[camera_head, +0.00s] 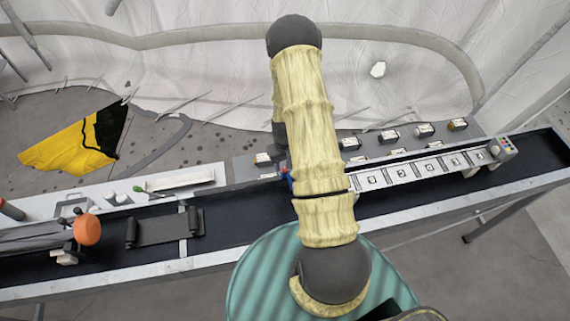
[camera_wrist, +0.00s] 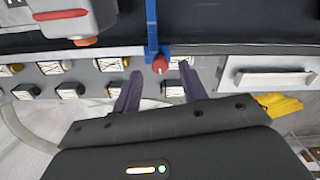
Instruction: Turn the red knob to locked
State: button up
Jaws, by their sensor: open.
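The red knob (camera_wrist: 160,64) is a small round cap on the grey panel edge, just below a blue bracket (camera_wrist: 152,46) in the wrist view. My gripper (camera_wrist: 161,71) is open, with one dark finger on each side of the knob in the picture. I cannot tell whether the fingers touch it or how deep they reach. The knob's pointer and markings are not readable. In the head view my arm covers most of this area, and only a bit of red and blue shows beside it; my gripper is hidden there.
The grey panel (camera_wrist: 100,80) carries several labelled switches (camera_wrist: 70,90). A white drawer-like tray (camera_wrist: 275,78) sits to the right, with yellow cloth (camera_wrist: 280,104) beyond. In the head view, a long dark bench (camera_head: 400,203) with an orange knob (camera_head: 87,229) runs across.

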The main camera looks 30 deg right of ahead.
aim_at(285, 171)
jog(key=shift+f, duration=1.15)
grip_shut()
jog(key=shift+f+m+b, duration=0.2)
jog(key=shift+m+b, duration=1.4)
jog(key=shift+m, duration=0.3)
jog(key=shift+r+m, duration=0.2)
jog(key=shift+m, duration=0.2)
grip_release()
